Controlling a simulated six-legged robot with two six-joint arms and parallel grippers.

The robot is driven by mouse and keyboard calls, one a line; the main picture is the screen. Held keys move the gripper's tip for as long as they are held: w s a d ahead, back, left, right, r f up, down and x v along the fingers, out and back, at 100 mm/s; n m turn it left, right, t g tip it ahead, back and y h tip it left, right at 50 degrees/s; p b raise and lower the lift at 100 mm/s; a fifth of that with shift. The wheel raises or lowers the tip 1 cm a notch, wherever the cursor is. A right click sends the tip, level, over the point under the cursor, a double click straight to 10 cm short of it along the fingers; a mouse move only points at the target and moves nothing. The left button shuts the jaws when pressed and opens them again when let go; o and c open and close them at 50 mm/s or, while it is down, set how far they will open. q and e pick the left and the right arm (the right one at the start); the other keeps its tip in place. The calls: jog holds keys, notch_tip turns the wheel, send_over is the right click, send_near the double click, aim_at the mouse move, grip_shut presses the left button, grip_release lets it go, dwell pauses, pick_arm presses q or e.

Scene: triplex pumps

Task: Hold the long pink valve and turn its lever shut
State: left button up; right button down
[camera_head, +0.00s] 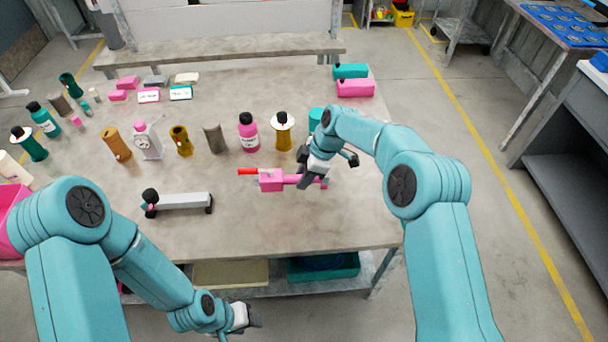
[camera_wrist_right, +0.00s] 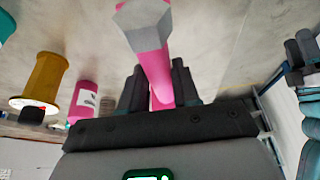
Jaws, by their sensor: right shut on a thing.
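The long pink valve (camera_head: 270,182) lies across the front middle of the table, with a red lever (camera_head: 248,171) pointing left at its left end. My right gripper (camera_head: 304,182) is shut on the valve's pipe, to the right of the body. In the right wrist view the pink pipe (camera_wrist_right: 152,62) runs between the fingers, with a grey hexagonal fitting (camera_wrist_right: 142,20) at the top; the lever is not visible there. My left gripper (camera_head: 245,318) is low, in front of the table's front edge and away from the valve; its finger gap is unclear.
A grey bar-shaped part (camera_head: 180,201) lies left of the valve. Behind stand several bottles and cylinders, including a pink bottle (camera_head: 248,138) and a yellow spool-like part (camera_head: 283,136). The tabletop between the bar and valve is clear.

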jog(key=shift+f+b, duration=0.3)
jog(key=shift+f, duration=0.1)
jog(key=shift+f, duration=0.2)
jog(key=shift+f+b, duration=0.4)
jog(key=shift+b, duration=0.15)
jog(key=shift+f+b, duration=0.3)
jog(key=shift+f, duration=0.05)
jog(key=shift+f+b, duration=0.35)
jog(key=shift+f+b, duration=0.3)
jog(key=shift+f, duration=0.05)
jog(key=shift+f+b, duration=2.5)
jog(key=shift+f, duration=0.3)
jog(key=shift+r, duration=0.1)
